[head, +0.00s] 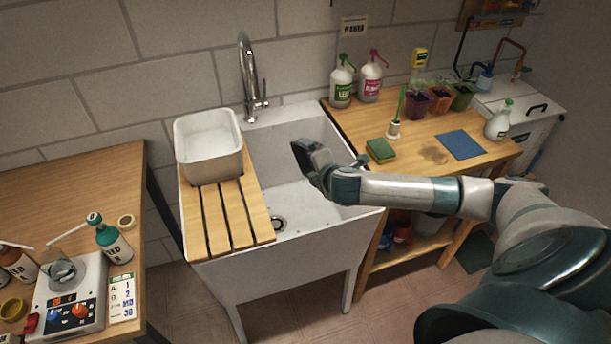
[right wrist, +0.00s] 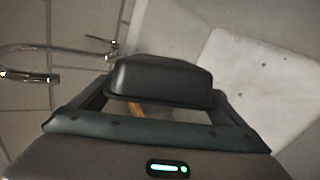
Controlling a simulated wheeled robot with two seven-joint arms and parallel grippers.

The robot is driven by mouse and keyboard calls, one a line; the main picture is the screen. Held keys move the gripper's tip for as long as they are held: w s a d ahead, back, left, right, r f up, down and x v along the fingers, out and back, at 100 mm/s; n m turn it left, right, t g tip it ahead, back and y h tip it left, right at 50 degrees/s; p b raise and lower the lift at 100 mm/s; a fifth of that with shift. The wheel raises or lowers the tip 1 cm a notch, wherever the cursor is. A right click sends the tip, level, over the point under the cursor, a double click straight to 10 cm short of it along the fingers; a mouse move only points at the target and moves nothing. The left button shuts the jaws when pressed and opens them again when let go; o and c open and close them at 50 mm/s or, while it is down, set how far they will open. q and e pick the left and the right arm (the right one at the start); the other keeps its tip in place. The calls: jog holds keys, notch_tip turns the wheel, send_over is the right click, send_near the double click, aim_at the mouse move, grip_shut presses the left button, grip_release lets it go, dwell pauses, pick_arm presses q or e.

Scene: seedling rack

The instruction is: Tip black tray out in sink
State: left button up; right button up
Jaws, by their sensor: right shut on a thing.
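My right gripper (head: 322,172) is shut on the black tray (head: 303,154) and holds it over the basin of the white sink (head: 296,247). The tray looks steeply tilted, close to on its side. In the right wrist view the black tray (right wrist: 160,80) sits between my gripper's fingers, with its smooth dark outside and a rim showing. Its inside is hidden, so I cannot tell whether anything is in it. The sink's drain (head: 279,223) shows below and to the left of the tray. My left gripper is out of view.
A white tub (head: 209,150) stands on the slatted wooden board (head: 226,215) across the sink's left side. The tap (head: 250,80) rises behind the basin. The right bench holds a sponge (head: 381,151), a blue cloth (head: 460,145), bottles and potted seedlings.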

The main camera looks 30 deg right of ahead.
jog(key=d+b, duration=0.1)
jog(key=d+m+y+b, duration=0.1)
jog(key=b, duration=0.1)
jog(key=shift+w+d+f+y, duration=0.15)
jog(key=shift+d+f+y, duration=0.15)
jog(key=shift+d+f, duration=0.1)
jog(key=shift+d+r+m+y, duration=0.15)
jog(key=shift+d+m+y, duration=0.15)
jog(key=shift+d, duration=0.15)
jog(key=shift+r, duration=0.1)
jog(key=shift+d, duration=0.15)
